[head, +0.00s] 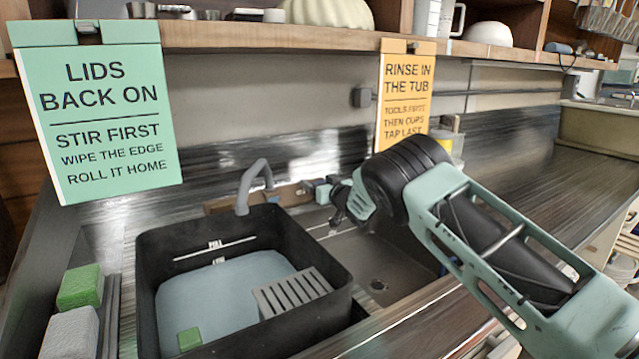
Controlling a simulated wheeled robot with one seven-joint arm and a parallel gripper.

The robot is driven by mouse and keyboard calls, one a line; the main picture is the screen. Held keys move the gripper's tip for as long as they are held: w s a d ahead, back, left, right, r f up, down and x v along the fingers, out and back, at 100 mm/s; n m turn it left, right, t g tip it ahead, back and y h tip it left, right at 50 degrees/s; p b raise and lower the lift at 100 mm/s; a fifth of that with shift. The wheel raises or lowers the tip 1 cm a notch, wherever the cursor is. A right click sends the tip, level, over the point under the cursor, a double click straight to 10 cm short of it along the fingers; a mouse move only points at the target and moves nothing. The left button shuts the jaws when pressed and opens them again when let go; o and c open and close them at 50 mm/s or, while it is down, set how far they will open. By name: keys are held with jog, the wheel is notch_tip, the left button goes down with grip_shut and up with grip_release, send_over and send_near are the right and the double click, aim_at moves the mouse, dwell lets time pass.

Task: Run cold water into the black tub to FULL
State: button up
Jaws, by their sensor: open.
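The black tub (146,262) stands in the sink at left centre and holds pale blue water (215,300). Its inner back wall has a white line with a small label (215,244). A lower label sits close to the water surface; both are too small to read surely. The grey spout (254,182) curves over the tub's back edge; I see no clear stream from it. A pale blue tap part (322,191) is on the wooden rail behind the sink. My gripper (338,206) is open, close to the right of that part; I cannot tell whether they touch.
A grey slatted piece (292,293) and a green block (189,338) are in the tub. Green and grey sponges (80,287) lie at left. The sink floor (385,265) right of the tub is bare. Green (95,110) and orange (404,95) signs hang from the shelf.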

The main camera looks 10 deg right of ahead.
jog(key=c, duration=1)
jog(key=shift+d+n+y, duration=0.1)
jog(key=shift+n+y, duration=0.3)
jog(key=shift+n, duration=0.1)
jog(key=n+g+y, duration=0.2)
jog(key=n+y, duration=0.1)
jog(key=shift+n, duration=0.4)
jog(key=n+g+y, duration=0.1)
jog(key=n+g, duration=0.1)
jog(key=n, duration=0.1)
jog(key=n+g+y, duration=0.2)
jog(key=n, duration=0.1)
jog(key=shift+s+a+g+b, duration=0.1)
jog(key=shift+a+g+b, duration=0.1)
jog(key=shift+g+b, duration=0.1)
jog(key=shift+f+n+y, duration=0.1)
jog(key=shift+n+y, duration=0.2)
jog(key=o, duration=1)
